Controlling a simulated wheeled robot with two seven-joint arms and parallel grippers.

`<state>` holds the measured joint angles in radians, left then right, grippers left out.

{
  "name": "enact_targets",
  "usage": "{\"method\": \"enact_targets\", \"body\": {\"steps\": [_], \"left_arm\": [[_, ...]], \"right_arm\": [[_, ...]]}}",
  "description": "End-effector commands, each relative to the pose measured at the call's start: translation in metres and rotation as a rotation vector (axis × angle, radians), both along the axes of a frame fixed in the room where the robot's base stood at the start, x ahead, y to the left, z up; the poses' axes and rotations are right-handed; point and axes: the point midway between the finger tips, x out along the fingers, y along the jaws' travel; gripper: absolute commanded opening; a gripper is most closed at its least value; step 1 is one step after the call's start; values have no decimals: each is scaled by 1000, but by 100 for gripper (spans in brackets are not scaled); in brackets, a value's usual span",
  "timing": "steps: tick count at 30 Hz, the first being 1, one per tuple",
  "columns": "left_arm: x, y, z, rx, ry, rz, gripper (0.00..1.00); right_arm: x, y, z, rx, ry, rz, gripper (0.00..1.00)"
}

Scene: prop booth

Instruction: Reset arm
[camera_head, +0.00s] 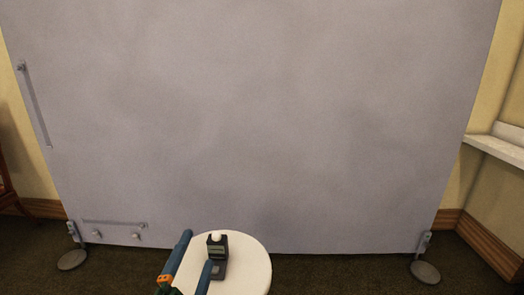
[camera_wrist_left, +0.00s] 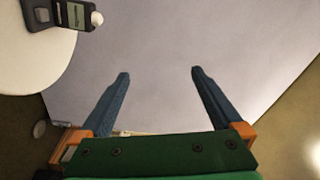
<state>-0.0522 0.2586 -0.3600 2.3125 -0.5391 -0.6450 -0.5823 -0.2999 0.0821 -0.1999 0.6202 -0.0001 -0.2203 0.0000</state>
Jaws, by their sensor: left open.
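My left gripper (camera_head: 197,248) shows at the bottom of the head view, its two blue fingers apart. In the head view it overlaps the left side of a round white table. In the left wrist view the gripper (camera_wrist_left: 160,73) has nothing between its fingers, and a grey panel fills the space beyond. My right gripper is in neither view.
The white table (camera_head: 250,272) carries a small dark device (camera_head: 217,252) with a white ball on top. In the left wrist view, the device (camera_wrist_left: 70,14) lies left of the fingers. A large grey panel (camera_head: 260,120) on round feet stands behind. A white ledge (camera_head: 497,149) is at right.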

Motion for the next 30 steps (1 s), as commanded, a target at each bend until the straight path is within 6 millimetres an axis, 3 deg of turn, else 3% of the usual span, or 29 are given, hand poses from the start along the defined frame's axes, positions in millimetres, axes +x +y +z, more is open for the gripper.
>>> {"method": "enact_targets", "body": {"steps": [1, 3, 6, 9, 12, 16, 19, 23, 26, 30], "left_arm": [[-9, 16, -42, -143, 176, 59, 100], [-31, 32, -97, -337, 410, 152, 100], [-71, 43, -157, -540, 674, 281, 100], [-116, 46, -199, -692, 887, 406, 100], [-163, 45, -229, -812, 1073, 530, 100], [-224, 40, -252, -930, 1290, 697, 100], [-214, 39, -291, -915, 1301, 700, 100], [-216, 38, -342, -900, 1328, 713, 100], [-225, 39, -384, -886, 1351, 722, 100], [-253, 43, -442, -865, 1388, 739, 100]], "right_arm": [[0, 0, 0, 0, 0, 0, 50], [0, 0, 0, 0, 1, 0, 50], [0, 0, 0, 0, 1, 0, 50], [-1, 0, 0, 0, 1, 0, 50], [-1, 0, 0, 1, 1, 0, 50], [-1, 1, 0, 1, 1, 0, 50], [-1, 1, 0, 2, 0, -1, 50], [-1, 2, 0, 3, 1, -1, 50], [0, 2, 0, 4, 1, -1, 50], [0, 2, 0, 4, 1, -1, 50]]}}
